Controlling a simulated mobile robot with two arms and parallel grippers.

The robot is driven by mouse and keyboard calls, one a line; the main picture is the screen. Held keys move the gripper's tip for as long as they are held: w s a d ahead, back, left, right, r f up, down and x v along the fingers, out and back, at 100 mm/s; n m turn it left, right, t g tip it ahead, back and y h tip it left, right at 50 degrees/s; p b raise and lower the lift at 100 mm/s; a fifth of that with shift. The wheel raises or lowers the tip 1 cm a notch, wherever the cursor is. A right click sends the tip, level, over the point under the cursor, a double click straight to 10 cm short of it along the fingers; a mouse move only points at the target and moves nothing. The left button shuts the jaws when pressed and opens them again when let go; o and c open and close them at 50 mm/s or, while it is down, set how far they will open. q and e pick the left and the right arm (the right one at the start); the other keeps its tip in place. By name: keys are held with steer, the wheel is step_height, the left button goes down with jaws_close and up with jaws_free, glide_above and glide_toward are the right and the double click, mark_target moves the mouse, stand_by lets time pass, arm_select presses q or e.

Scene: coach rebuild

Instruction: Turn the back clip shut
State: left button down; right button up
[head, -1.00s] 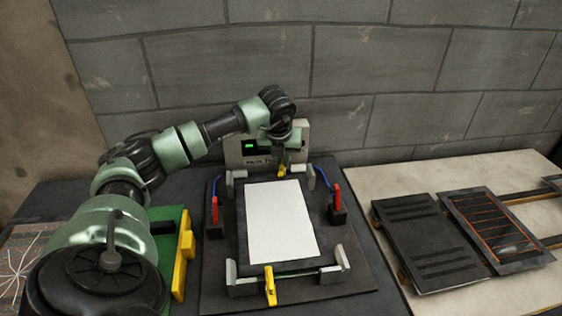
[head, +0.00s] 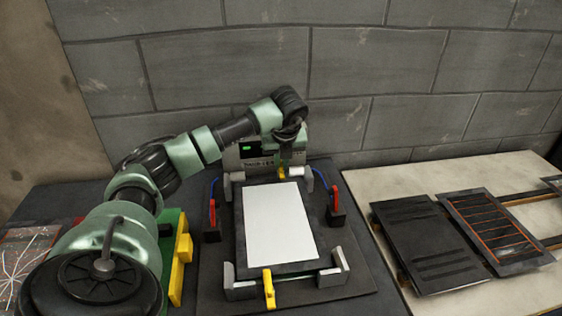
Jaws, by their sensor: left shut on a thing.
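The back clip (head: 282,173) is a small yellow piece at the back edge of the dark fixture, behind the white panel (head: 279,222). My left gripper (head: 284,160) reaches in from the left, points down and is shut on the back clip. Its fingers are small and partly hidden by the wrist. My right gripper is not in view.
Red-handled clamps (head: 212,213) and (head: 335,201) flank the panel. A grey box with a green display (head: 247,146) stands behind. A green and yellow piece (head: 181,256) lies left. Dark panels (head: 428,245) lie on the pale right table.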

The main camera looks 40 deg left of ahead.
arm_select(q)
steer(key=shift+r, duration=0.1)
steer(key=c, duration=1.5)
jaws_free()
